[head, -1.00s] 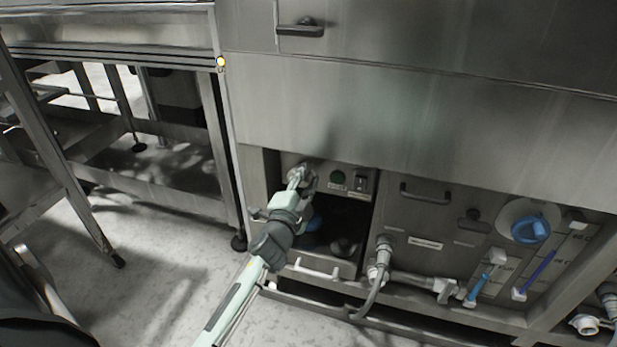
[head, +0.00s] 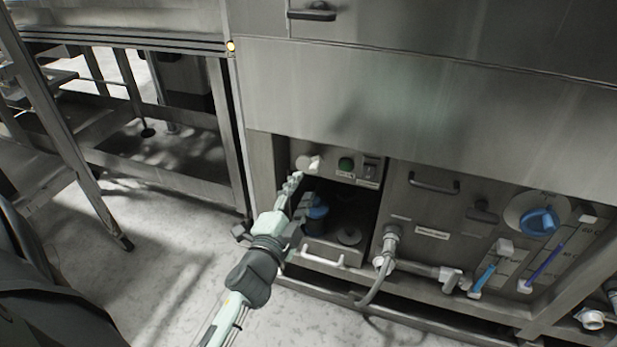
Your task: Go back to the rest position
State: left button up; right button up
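My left gripper (head: 293,188) is in front of the open recess of the steel machine, just below a white knob (head: 308,163) on the small control panel. The fingers point up toward the panel and look apart from the knob. Nothing shows in the fingers; their opening is too small and edge-on to judge. The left arm reaches in from the bottom of the view. My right gripper is not in view.
The recess holds a blue-capped container (head: 316,212). A drawer handle (head: 322,258) is below it. A green button (head: 346,164) is on the panel. A hose (head: 383,268) and a blue valve (head: 538,222) are to the right. A metal stair (head: 75,150) stands left; floor between is clear.

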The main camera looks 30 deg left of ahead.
pick_arm(q)
jog(key=shift+v, duration=0.8)
jog(key=s+d+f+n+g+h+p, duration=0.1)
jog(key=s+d+f+n+g+p, duration=0.1)
jog(key=s+f+n+g, duration=0.2)
jog(key=s+d+f+n+g+h+p, duration=0.2)
jog(key=s+f+n+g, duration=0.3)
jog(key=s+f+g, duration=0.5)
jog(key=s+f, duration=0.4)
jog(key=f, duration=0.2)
jog(key=shift+d, duration=0.4)
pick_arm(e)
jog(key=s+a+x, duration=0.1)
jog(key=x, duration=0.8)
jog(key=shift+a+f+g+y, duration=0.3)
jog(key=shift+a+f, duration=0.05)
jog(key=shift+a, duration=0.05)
